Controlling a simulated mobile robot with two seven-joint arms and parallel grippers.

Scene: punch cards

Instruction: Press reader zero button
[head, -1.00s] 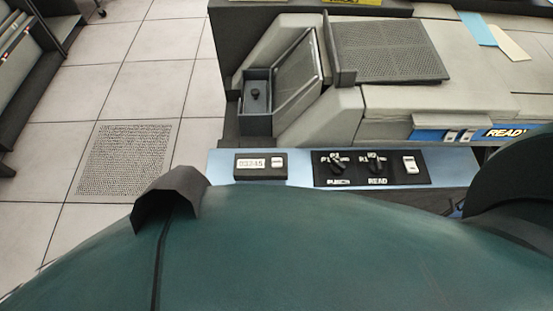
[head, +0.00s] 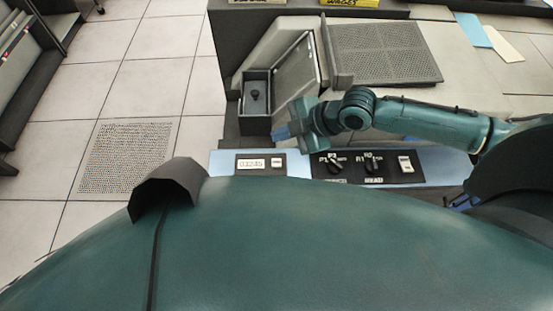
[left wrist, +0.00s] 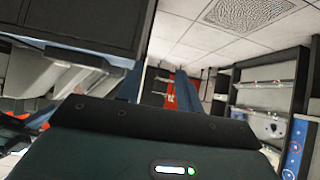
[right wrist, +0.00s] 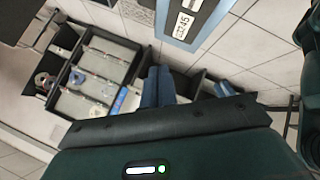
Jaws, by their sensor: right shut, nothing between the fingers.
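A blue control panel (head: 225,163) runs along the machine's front edge in the head view. It carries a counter (head: 250,163) with a small white button (head: 277,162) beside it, two black knobs and a white switch (head: 405,163) at the right. No label reading reader zero is legible. The counter also shows at the top of the right wrist view (right wrist: 184,22). My right gripper (head: 283,133) is shut and empty, a little above the panel in the picture, near the counter. My left gripper (left wrist: 158,88) shows only in the left wrist view, its blue fingers apart and nothing between them.
An open grey box (head: 257,125) with its lid raised sits behind the panel, close to my right gripper. A grey perforated plate (head: 385,52) and paper cards (head: 474,30) lie on the machine top.

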